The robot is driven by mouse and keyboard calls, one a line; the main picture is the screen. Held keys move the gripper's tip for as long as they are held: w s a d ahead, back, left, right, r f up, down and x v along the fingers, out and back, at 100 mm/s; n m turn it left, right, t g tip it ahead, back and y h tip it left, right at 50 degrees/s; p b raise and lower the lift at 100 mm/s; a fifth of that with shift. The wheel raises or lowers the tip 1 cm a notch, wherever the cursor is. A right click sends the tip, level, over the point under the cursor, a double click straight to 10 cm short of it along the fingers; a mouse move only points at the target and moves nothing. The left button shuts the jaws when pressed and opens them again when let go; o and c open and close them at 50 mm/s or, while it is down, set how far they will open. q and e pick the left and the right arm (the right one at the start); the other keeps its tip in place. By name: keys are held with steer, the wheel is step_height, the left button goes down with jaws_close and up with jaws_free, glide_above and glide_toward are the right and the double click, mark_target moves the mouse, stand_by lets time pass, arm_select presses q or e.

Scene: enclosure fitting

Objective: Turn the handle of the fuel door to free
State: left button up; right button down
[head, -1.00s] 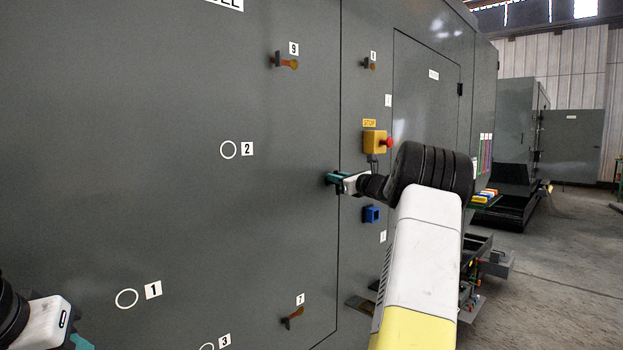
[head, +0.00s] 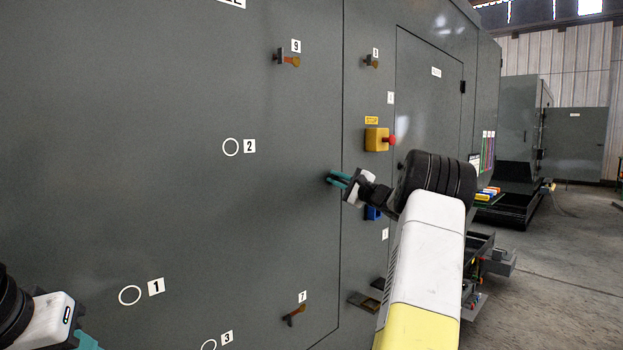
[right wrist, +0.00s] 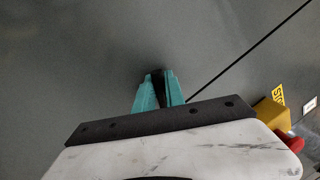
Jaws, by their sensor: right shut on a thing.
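The fuel door (head: 215,210) is a large grey panel, with its right edge seam just right of my right gripper. My right gripper (head: 336,180) has its teal fingers at the panel near this seam. In the right wrist view the teal fingers (right wrist: 158,88) are shut on a dark handle (right wrist: 156,76), of which only a small part shows; its angle is hard to tell. The door looks flush with the enclosure. My left gripper (head: 86,342) is at the bottom left, cut by the frame edge, and its fingers are mostly hidden.
A yellow box with a red stop button (head: 378,140) is right of my right gripper, with a blue block (head: 372,213) below it. Orange-handled latches (head: 288,61) (head: 295,314) sit at labels 9 and 7. Open floor lies far right.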

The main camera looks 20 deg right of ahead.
steer(key=n, duration=0.3)
steer(key=f+n+y, duration=0.1)
steer(key=n, duration=0.2)
steer(key=shift+a, duration=0.1)
steer(key=shift+n+y, duration=0.3)
steer(key=c, duration=1.4)
jaws_free()
steer(key=v, duration=0.7)
steer(key=shift+s, duration=0.4)
steer(key=shift+d, duration=0.2)
